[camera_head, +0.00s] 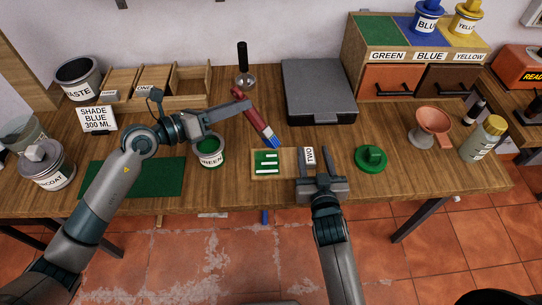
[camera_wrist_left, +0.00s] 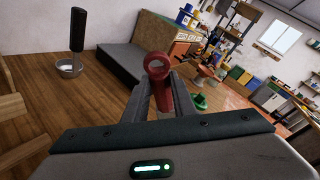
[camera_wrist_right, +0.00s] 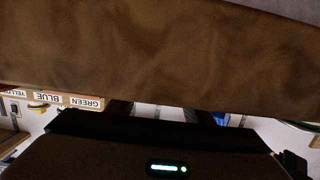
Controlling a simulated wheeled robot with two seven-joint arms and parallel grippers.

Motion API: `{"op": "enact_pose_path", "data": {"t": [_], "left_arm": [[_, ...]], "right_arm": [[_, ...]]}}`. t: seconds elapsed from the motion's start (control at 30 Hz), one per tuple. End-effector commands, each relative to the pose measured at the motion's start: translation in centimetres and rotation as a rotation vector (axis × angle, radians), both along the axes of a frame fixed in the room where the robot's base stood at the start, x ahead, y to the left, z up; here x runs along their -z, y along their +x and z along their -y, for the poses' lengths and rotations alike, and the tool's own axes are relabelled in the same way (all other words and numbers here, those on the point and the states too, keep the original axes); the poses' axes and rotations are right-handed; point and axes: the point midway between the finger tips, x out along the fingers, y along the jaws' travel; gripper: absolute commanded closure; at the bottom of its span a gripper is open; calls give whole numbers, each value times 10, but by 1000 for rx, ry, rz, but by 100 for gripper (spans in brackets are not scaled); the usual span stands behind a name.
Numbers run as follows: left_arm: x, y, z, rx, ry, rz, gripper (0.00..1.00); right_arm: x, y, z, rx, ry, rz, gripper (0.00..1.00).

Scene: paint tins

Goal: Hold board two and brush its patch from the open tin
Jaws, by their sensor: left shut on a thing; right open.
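Board two (camera_head: 286,174) lies on the table at middle, with its "TWO" label on the right and a green patch (camera_head: 259,168) with white stripes on the left. My left gripper (camera_head: 243,106) is shut on the red handle of the brush (camera_head: 254,116); the handle also shows in the left wrist view (camera_wrist_left: 159,85). The brush's blue end hangs just above the patch; I cannot tell whether it touches. The open tin (camera_head: 210,158), labelled green with green paint inside, stands left of the board. My right gripper (camera_head: 322,155) is open at the board's right end.
A green lid (camera_head: 371,159) lies to the right, with a funnel (camera_head: 430,128) and a jar (camera_head: 483,141) beyond. A grey case (camera_head: 318,90) lies behind. A green mat (camera_head: 150,180) and another tin (camera_head: 48,167) are at left. In the right wrist view, a brown surface blocks most of the picture.

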Motion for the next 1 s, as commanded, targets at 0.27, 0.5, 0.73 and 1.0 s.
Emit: {"op": "enact_pose_path", "data": {"t": [0.27, 0.5, 0.73, 1.0], "left_arm": [[0, 0, 0, -1, -1, 1, 98], [0, 0, 0, -1, -1, 1, 98], [0, 0, 0, 0, 0, 0, 98], [0, 0, 0, -1, -1, 1, 98]], "right_arm": [[-7, -46, 0, 1, 2, 0, 53], [-13, -81, 1, 1, 2, 2, 53], [-17, -96, 1, 0, 2, 5, 53], [-17, -97, 1, 0, 2, 5, 53]]}}
